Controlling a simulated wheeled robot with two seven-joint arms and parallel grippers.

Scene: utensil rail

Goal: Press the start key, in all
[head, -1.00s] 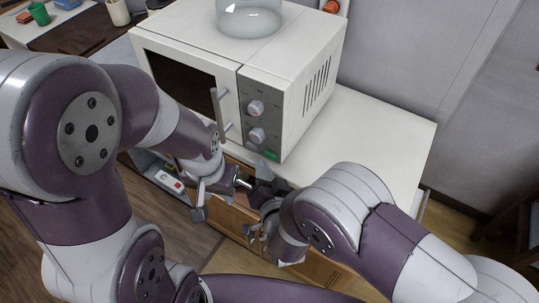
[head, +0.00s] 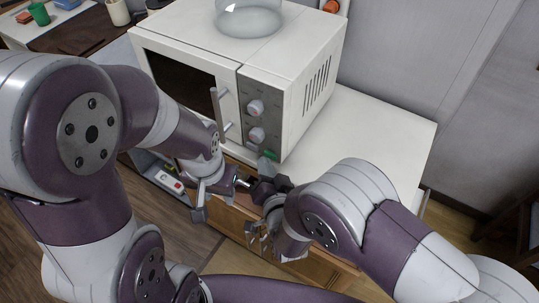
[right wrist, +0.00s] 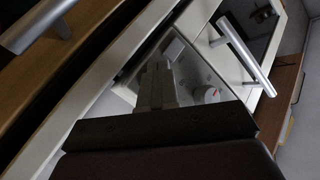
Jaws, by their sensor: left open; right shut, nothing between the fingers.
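The white microwave (head: 300,75) stands on the counter. Its grey control panel has two round knobs (head: 256,108) and a green start key (head: 271,154) at the bottom. My right gripper (head: 267,166) is shut and empty, with its fingertips just below the green key and partly over it. I cannot tell whether they touch it. In the right wrist view the shut fingers (right wrist: 157,68) point at the panel; no green shows there. My left gripper (head: 221,198) is open and empty, below the microwave's front, left of my right gripper.
The microwave's door is shut, with a bar handle (head: 220,114) left of the panel. A glass bowl (head: 249,18) stands on top. The white counter (head: 375,135) is clear to the right. Wooden drawer fronts (head: 318,268) are below. A power strip (head: 167,180) lies at lower left.

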